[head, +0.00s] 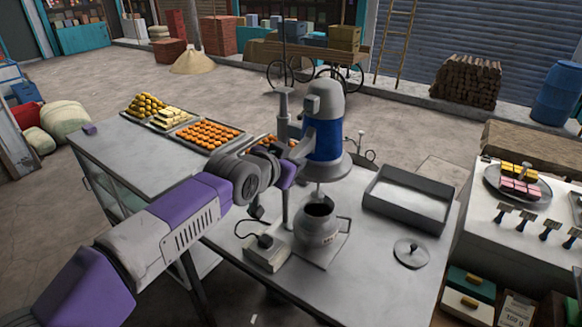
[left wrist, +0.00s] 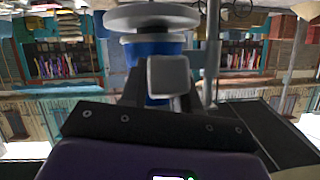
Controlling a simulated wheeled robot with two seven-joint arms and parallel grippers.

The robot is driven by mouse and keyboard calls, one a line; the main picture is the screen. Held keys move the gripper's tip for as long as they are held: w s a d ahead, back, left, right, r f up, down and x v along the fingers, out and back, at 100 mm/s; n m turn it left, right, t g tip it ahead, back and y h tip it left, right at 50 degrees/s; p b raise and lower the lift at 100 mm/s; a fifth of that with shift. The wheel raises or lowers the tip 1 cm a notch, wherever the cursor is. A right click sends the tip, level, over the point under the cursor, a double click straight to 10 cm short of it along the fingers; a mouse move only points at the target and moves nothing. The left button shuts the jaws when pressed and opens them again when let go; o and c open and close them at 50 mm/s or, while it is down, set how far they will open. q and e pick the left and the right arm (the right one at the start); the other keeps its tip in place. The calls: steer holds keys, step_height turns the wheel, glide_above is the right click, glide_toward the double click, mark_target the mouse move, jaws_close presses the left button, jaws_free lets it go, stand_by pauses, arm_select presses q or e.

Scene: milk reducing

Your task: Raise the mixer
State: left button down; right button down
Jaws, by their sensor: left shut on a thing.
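The mixer (head: 322,140) has a grey cap, a blue band and a wide grey flange, beside a tall post (head: 284,150). Its flange is above the metal pot (head: 318,228), and a thin shaft runs down to the pot's dark mouth. I cannot tell how deep the shaft reaches. My left gripper (head: 299,152) is at the mixer's left side, shut on a grey block-like part of it. In the left wrist view, that block (left wrist: 168,74) sits between the dark fingers, with the mixer's blue band (left wrist: 157,48) behind it. My right gripper is not in view.
An empty grey tray (head: 408,199) and a pot lid (head: 410,253) are right of the pot. A small grey box (head: 267,254) with a dark knob stands left of it. Trays of orange sweets (head: 208,134) line the far table edge. A counter with a plate (head: 517,184) stands at right.

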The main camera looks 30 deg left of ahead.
arm_select(q)
steer(key=shift+r, duration=0.1)
steer(key=c, duration=0.9)
jaws_free()
steer(key=b+v, duration=0.1)
steer(key=v, duration=0.6)
steer(key=shift+s, duration=0.25)
